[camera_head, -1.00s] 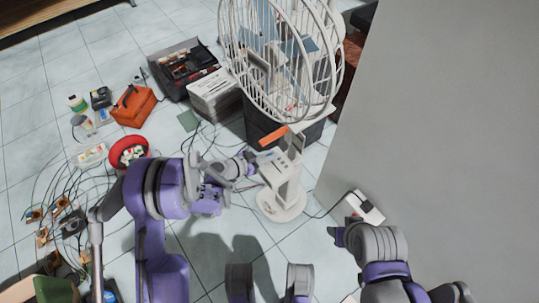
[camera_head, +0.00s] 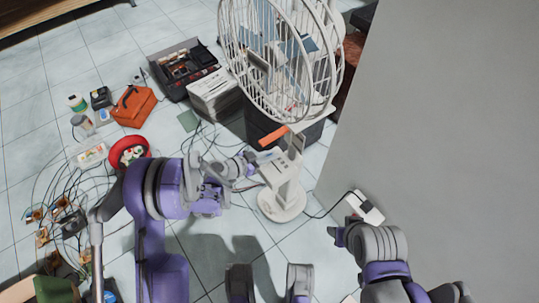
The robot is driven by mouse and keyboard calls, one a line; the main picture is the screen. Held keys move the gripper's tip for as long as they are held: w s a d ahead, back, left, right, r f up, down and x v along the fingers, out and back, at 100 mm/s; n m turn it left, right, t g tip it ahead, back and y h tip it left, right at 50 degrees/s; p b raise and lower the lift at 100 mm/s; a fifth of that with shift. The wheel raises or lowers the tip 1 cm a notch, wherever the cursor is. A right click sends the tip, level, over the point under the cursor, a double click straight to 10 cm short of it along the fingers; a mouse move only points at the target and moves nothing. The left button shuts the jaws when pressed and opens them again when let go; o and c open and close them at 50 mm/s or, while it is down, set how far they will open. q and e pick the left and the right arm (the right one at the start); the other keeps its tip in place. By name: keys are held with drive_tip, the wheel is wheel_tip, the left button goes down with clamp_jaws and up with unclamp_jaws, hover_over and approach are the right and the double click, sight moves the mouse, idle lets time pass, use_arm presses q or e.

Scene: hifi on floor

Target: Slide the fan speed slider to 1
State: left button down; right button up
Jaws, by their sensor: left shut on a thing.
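A white fan (camera_head: 284,201) with a large round wire cage (camera_head: 283,55) stands on the floor right of centre. The slider's markings are too small to read. My right gripper (camera_head: 335,234) is at the lower right, apart from the fan; its jaws are not clear.
A white device (camera_head: 366,207) with a cable lies by the grey wall (camera_head: 455,120) on the right. An orange bag (camera_head: 133,107), a black toolbox (camera_head: 184,66), a red bowl (camera_head: 129,151) and loose cables lie left. A dark box stands behind the fan.

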idle(0.3)
use_arm(q)
drive_tip(key=shift+s+d, duration=0.6)
drive_tip(key=shift+s, duration=0.25)
drive_tip(key=c, duration=0.9)
unclamp_jaws()
drive_tip(key=shift+a, duration=0.1)
drive_tip(key=p+v, duration=0.1)
drive_tip(key=v, duration=0.9)
drive_tip(key=shift+s+a, duration=0.2)
drive_tip(key=shift+a, duration=0.1)
drive_tip(key=shift+r, duration=0.1)
